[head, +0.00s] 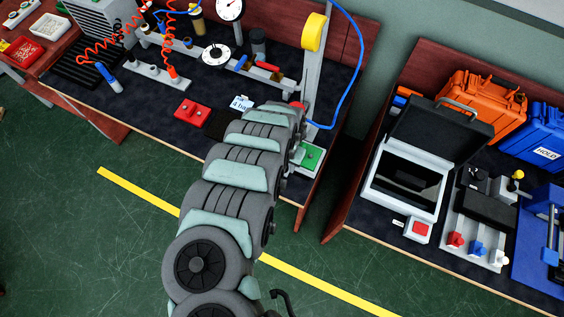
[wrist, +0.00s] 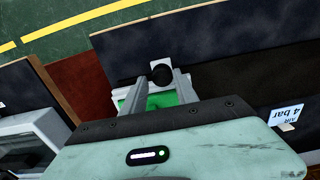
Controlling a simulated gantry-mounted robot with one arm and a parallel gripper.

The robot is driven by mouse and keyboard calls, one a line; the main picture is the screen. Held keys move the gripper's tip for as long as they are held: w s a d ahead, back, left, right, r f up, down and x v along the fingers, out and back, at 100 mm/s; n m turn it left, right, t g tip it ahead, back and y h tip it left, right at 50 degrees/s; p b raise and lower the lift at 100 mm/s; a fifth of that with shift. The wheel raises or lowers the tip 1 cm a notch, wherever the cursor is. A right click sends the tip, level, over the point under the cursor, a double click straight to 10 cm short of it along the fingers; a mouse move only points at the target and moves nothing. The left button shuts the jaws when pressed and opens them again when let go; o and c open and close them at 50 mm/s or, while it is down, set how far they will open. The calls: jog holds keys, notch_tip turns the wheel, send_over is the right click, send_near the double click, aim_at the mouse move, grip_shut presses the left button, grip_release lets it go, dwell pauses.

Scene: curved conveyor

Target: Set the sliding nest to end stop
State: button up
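A small white fixture with a green pad (head: 310,158) stands at the bench's front right corner, below the upright post; I take it for the sliding nest. The wrist view shows its green surface (wrist: 162,100) behind my fingers, with a black round knob (wrist: 162,75) at its far side. My gripper (wrist: 163,76) has its two grey fingers apart, one on each side of the knob. I cannot tell whether they touch it. In the head view my arm hides the gripper and part of the fixture. No end stop can be made out.
A grey post with a yellow cylinder (head: 314,32) and blue hose rises behind the fixture. A red block (head: 192,111) and a "4 bar" card (wrist: 286,115) lie on the dark bench mat. A second bench with an open case (head: 408,180) stands right, across a gap.

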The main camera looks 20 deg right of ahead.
jog(key=shift+o, duration=1.4)
notch_tip(320, 180, up, 11)
jog(key=p, duration=0.4)
jog(key=shift+f, duration=0.15)
jog(key=shift+s, duration=0.1)
